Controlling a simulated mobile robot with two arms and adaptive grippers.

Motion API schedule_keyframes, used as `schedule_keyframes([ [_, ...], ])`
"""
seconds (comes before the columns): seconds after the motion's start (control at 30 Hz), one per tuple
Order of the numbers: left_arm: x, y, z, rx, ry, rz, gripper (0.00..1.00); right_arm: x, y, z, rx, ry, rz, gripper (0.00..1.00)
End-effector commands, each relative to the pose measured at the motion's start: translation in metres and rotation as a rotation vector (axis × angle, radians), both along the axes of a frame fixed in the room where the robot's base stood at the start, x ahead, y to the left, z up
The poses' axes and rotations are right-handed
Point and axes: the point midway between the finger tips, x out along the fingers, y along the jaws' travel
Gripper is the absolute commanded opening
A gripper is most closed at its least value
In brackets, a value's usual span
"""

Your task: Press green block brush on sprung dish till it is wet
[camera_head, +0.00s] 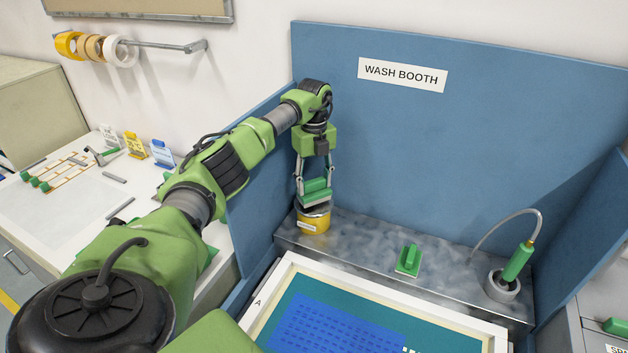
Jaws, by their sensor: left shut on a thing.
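My left gripper (315,181) points down, shut on the green block brush (316,192). The brush is at the top of a yellow dish (313,222) with a pale label. Its underside is at or just above the dish's top; I cannot tell whether they touch. The brush hides most of the dish's top, so any liquid there is hidden. The dish stands at the left end of the grey metal ledge (370,244). My right gripper is not in view.
Blue booth walls (440,150) stand behind and beside the ledge. A green-handled tool (408,260) lies mid-ledge. A green-handled hose wand (517,263) sits in a round holder at right. A framed blue screen (340,325) lies in front. The ledge between dish and tool is clear.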

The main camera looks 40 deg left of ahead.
Motion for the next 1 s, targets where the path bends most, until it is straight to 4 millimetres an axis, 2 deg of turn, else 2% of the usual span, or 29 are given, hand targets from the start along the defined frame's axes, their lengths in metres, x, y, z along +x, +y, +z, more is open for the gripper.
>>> schedule_keyframes([
  [0.27, 0.0001, 0.0001, 0.0007, 0.000, 0.000, 0.000, 0.09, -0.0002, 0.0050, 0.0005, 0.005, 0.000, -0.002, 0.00],
  [1.0, -0.0001, -0.0001, -0.0088, 0.000, 0.001, 0.000, 0.09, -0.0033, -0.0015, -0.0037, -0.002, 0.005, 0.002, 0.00],
])
